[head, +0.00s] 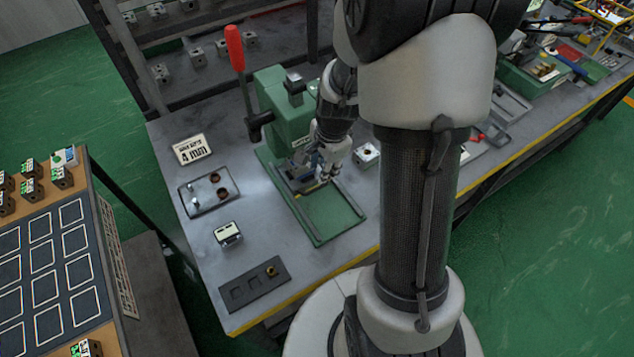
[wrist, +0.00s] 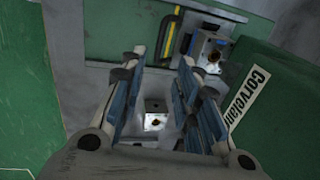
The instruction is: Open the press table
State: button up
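The green press (head: 285,105) with a red-knobbed lever (head: 235,48) stands on the bench. Its green base (head: 335,220) has rails along it. The grey press table (head: 293,182) sits toward the press end of this base, partly hidden by my gripper (head: 328,172). In the wrist view the press table (wrist: 98,75) carries a metal block (wrist: 208,52) beside a yellow and black bar (wrist: 172,38). My gripper (wrist: 158,68) is open, its fingers apart, with no object clearly held. The fingers overlap the table's edge in view; contact cannot be told. The press body (wrist: 260,100) is at right.
A loose metal block (head: 366,154) stands right of the press. My arm hides the bench's middle right.

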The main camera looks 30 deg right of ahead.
aim_at(318, 187)
jog(key=f+b, duration=0.1)
jog(key=f, duration=0.2)
jog(key=w+f+b, duration=0.1)
jog(key=f, duration=0.3)
jog(key=w+f+b, duration=0.1)
jog(key=f, duration=0.2)
jog(key=shift+f+b, duration=0.2)
jog(key=shift+b, duration=0.15)
jog(key=shift+c, duration=0.6)
grip_shut()
